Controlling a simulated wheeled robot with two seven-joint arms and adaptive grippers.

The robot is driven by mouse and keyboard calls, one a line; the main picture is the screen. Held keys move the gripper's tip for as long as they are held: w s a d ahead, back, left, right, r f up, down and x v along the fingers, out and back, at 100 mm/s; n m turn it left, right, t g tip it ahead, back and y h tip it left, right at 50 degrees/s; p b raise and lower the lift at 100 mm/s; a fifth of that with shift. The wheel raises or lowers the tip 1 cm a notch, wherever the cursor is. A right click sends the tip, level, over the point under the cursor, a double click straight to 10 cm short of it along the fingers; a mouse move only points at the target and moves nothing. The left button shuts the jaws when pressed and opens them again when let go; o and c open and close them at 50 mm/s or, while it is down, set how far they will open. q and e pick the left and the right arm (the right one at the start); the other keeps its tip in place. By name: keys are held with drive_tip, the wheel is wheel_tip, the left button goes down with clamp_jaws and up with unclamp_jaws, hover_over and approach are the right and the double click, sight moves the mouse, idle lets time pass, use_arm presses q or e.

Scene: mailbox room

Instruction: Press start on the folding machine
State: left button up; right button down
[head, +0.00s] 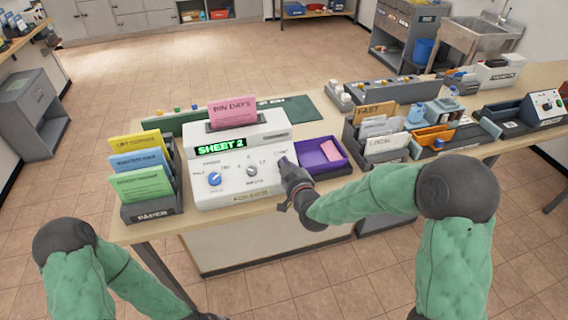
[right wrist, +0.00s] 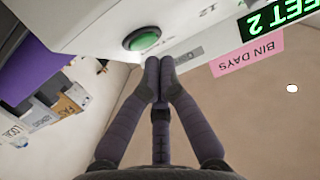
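The folding machine (head: 240,165) is a white box on the table with a green display (head: 222,145) reading SHEET 2. A blue knob (head: 214,179) and a grey knob (head: 251,171) are on its front panel. A pink BIN DAYS sheet (head: 232,111) stands in its top slot and also shows in the right wrist view (right wrist: 248,52). The green start button (right wrist: 143,39) is on the panel's right side; my right gripper hides it in the head view. My right gripper (right wrist: 160,66) is shut and empty, its tips beside the button. I cannot tell if they touch the panel. My left gripper is out of view.
A purple tray (head: 309,165) holding something pink sits right of the machine. A paper rack (head: 149,212) with yellow, blue and green sheets stands left of it. Sorting racks (head: 420,150) fill the table farther right. The floor in front is clear.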

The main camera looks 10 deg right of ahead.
drive_tip(key=s+r, duration=0.1)
drive_tip(key=s+r+p, duration=0.1)
drive_tip(key=r+p, duration=0.1)
drive_tip(key=r, duration=0.1)
drive_tip(key=shift+s+r, duration=0.1)
drive_tip(key=shift+s, duration=0.3)
idle(0.6)
